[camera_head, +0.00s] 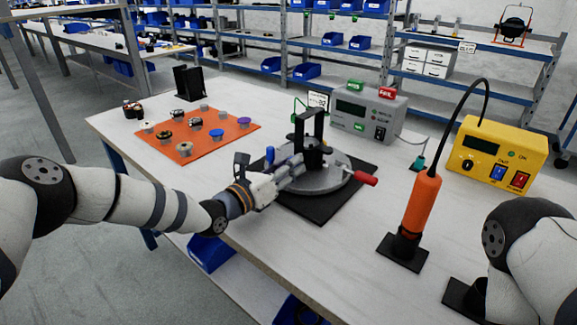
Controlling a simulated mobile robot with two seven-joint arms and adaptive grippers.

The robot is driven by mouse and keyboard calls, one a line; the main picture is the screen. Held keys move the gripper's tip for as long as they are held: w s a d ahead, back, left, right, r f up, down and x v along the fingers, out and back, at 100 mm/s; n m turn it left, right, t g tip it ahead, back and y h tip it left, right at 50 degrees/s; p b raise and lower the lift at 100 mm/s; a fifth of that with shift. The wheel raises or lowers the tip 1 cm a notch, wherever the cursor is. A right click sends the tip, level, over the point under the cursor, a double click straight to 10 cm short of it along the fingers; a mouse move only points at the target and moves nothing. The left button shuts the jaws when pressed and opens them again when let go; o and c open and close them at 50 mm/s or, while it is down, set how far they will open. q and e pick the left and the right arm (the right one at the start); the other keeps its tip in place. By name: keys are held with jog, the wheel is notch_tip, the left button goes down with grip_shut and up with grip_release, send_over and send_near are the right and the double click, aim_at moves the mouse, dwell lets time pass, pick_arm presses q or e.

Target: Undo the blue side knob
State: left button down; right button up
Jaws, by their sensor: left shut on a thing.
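My left gripper (295,170) reaches in from the left, low over the round grey turntable (318,183). Its fingers are shut at the left side of the black upright bracket (313,135). A red handle (361,178) sticks out at the turntable's right side. My right arm shows at the lower right, and its gripper is not in view.
The turntable rests on a black mat (322,214). An orange mat (237,132) with several knobs lies at the back left. A grey meter box (368,113) stands behind. An orange tool (420,205) in a stand and a yellow station (497,155) are at the right.

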pick_arm(q)
jog(key=shift+n, duration=0.9)
jog(key=c, duration=1.6)
grip_release()
jog(key=shift+s+a, duration=0.1)
jog(key=v, duration=1.1)
jog(key=shift+s+a, duration=0.2)
jog(key=shift+s, duration=0.1)
